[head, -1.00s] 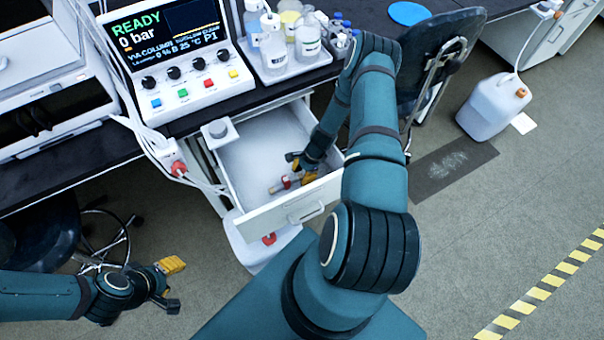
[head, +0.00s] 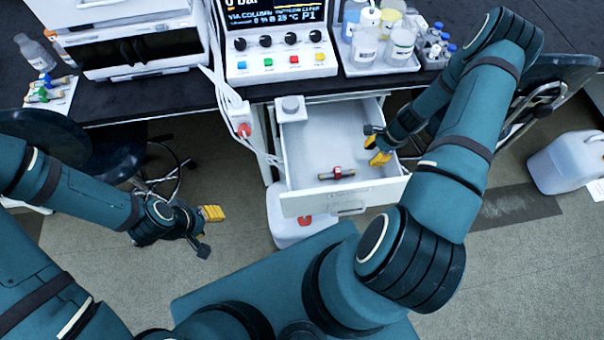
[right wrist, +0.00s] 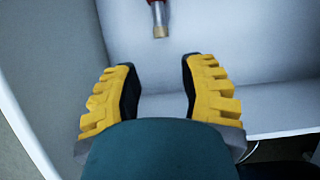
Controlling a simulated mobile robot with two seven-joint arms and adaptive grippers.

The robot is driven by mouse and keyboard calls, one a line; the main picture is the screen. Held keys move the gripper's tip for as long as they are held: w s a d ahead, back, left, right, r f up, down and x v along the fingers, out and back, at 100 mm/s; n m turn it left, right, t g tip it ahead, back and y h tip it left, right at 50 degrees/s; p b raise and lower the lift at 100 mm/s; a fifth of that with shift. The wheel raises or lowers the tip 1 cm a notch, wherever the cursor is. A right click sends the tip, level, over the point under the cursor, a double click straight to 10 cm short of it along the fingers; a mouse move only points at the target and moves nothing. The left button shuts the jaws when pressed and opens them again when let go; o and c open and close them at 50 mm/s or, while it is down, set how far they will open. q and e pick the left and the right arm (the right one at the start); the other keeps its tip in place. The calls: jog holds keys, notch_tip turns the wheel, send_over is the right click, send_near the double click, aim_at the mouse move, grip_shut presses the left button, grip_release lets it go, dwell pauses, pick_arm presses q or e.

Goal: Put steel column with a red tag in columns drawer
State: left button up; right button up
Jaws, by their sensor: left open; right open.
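A steel column with a red tag (head: 337,173) lies on the floor of the open drawer (head: 327,201), near its front wall. In the right wrist view one end of the column (right wrist: 159,22) shows at the top, beyond the fingertips. My right gripper (head: 375,145) is open and empty over the right side of the drawer, apart from the column. Its yellow-padded fingers (right wrist: 160,75) stand apart in the right wrist view. My left gripper (head: 207,228) is open and empty above the floor, left of the drawer.
A control box (head: 278,45) and a tray of bottles (head: 380,66) stand on the dark bench above the drawer. More small columns lie on a white sheet (head: 48,100) at the left. A white jug (head: 293,228) stands below the drawer. A chair is at the right.

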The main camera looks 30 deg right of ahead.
jog(key=s+a+r+n, duration=0.1)
jog(key=a+r+n, duration=0.2)
jog(key=a+n, duration=0.3)
jog(key=s+a+r+n, duration=0.1)
jog(key=a+r+n, duration=0.3)
jog(key=a, duration=1.2)
jog(key=s+a+r+n, duration=0.1)
jog(key=a+r+n, duration=0.2)
jog(key=a+n, duration=0.6)
jog(key=shift+a+r+n, duration=0.3)
jog(key=shift+a+r, duration=0.1)
jog(key=shift+a, duration=0.7)
